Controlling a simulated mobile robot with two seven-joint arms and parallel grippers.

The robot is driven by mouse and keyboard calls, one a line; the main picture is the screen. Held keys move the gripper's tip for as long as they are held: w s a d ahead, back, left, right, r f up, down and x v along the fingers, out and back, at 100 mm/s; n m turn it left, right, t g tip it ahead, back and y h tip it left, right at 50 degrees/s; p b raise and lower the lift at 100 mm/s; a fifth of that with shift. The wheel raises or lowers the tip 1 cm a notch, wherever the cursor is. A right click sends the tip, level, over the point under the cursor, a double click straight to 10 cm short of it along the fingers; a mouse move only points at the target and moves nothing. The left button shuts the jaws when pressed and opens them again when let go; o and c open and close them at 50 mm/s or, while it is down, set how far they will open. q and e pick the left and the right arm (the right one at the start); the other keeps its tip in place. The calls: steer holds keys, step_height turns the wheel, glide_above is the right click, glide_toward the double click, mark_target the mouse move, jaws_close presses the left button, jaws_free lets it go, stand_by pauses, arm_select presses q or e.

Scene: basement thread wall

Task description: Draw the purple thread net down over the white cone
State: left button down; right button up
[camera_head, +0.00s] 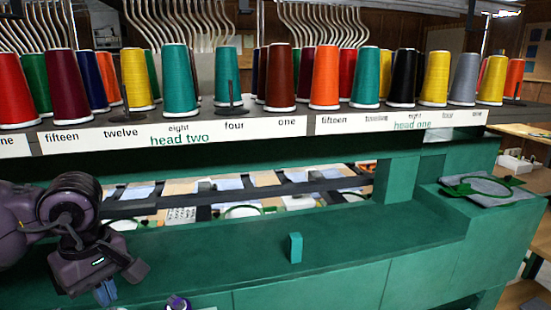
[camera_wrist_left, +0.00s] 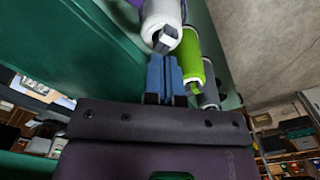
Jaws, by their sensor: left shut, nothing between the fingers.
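The white cone (camera_wrist_left: 163,25) shows at the top of the left wrist view, with a grey tip sticking out of its near end. Purple (camera_wrist_left: 134,3) shows beside and behind its far part, likely the purple thread net; how far it covers the cone is cut off. In the head view a small purple and white piece (camera_head: 178,303) shows at the bottom edge; I cannot tell its full shape. My left gripper (camera_head: 106,292) is at the lower left, its blue fingers pointing down. In the left wrist view its fingers (camera_wrist_left: 165,72) are together and empty, just short of the white cone.
A lime green cone (camera_wrist_left: 190,60) and a grey cone (camera_wrist_left: 208,95) stand beside the white one. A green machine bench (camera_head: 210,260) carries a small teal block (camera_head: 295,248). Several coloured cones line a labelled rack (camera_head: 250,128) behind. A green hoop (camera_head: 480,186) lies at the right.

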steer(key=shift+s+f, duration=0.1)
steer(key=shift+s, duration=0.15)
arm_select(q)
steer(key=shift+r, duration=0.15)
arm_select(e)
steer(key=shift+s+f, duration=0.15)
steer(key=shift+s, duration=0.15)
